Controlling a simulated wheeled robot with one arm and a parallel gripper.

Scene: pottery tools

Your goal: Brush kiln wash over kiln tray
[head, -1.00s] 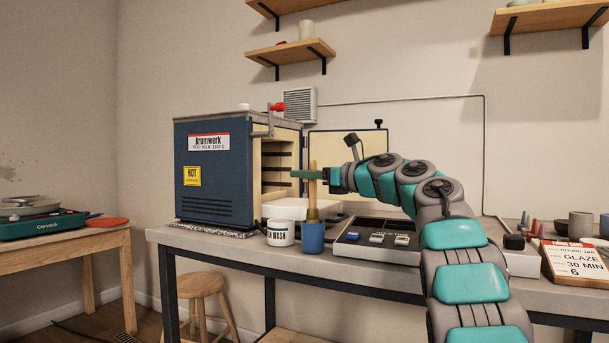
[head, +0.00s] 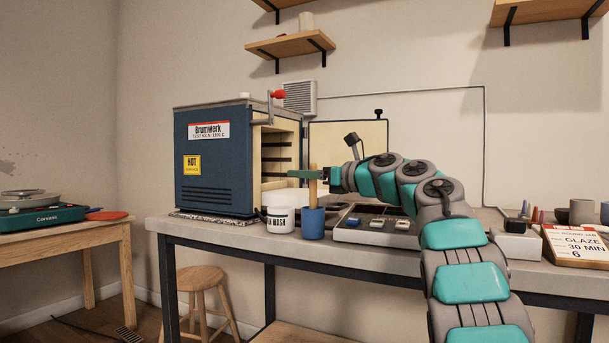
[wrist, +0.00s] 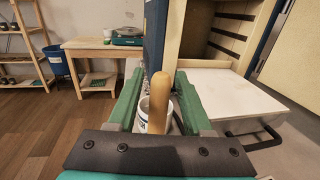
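A brush with a pale wooden handle (head: 313,193) stands upright in a blue cup (head: 313,225) on the bench; its bristles are hidden. My gripper (head: 306,174) is level around the upper handle. In the wrist view the handle (wrist: 158,105) rises between the two green fingers, with gaps beside it, so the gripper looks open. The white kiln wash jar (head: 280,220) stands just left of the cup. It shows partly behind the handle in the wrist view (wrist: 144,112). A white slab, apparently the kiln tray (wrist: 215,95), lies at the kiln's open front.
The blue kiln (head: 215,165) stands open behind the jar, its door (head: 348,150) swung right. A box of small blocks (head: 375,229) lies right of the cup. A glaze sign (head: 578,245) and small pots stand at the far right. A stool (head: 200,280) is below.

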